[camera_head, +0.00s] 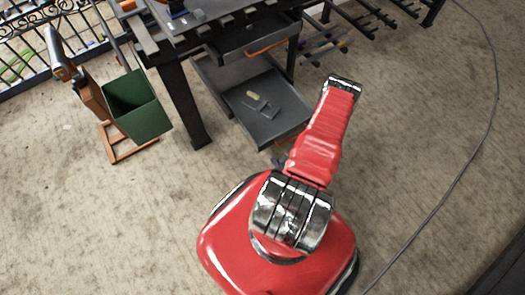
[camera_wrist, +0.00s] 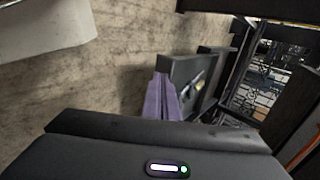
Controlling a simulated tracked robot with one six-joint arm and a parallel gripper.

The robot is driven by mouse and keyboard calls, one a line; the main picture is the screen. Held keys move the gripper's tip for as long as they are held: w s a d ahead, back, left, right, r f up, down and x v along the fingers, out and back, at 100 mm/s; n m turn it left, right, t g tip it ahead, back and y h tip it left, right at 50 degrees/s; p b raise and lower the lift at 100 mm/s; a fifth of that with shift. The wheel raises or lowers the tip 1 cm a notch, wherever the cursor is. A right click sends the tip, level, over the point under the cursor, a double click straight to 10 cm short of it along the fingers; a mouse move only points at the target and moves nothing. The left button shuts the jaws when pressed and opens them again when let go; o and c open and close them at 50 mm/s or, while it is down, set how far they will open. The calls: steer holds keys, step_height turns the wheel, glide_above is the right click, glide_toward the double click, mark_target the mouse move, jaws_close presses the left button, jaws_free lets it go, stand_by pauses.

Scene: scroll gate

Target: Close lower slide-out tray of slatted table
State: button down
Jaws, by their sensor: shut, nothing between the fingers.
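The lower slide-out tray (camera_head: 290,117) is pulled out from under the slatted table (camera_head: 222,14) in the head view. It is dark grey and holds a few small items. In the wrist view the tray (camera_wrist: 178,69) is near the middle, with its front panel beside my fingers. My gripper (camera_wrist: 163,84) shows there as purple fingers, shut and empty, close to the tray front; I cannot tell whether they touch it. In the head view my red arm hides most of the gripper, and only a bit of it shows near the tray's front edge.
An upper tray (camera_head: 237,42) with an orange handle (camera_head: 268,47) sits above the lower one. A table leg (camera_head: 183,103) and a green bin (camera_head: 137,104) stand to the left. A cable (camera_head: 480,140) lies on the right; the floor between is clear.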

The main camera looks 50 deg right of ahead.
steer(key=shift+f, duration=0.1)
glide_toward(259, 148)
steer(key=x, duration=0.5)
steer(key=shift+s+d+f, duration=0.1)
steer(key=shift+s+f, duration=0.05)
steer(key=shift+f, duration=0.3)
steer(key=shift+w, duration=0.3)
steer(key=shift+d, duration=0.1)
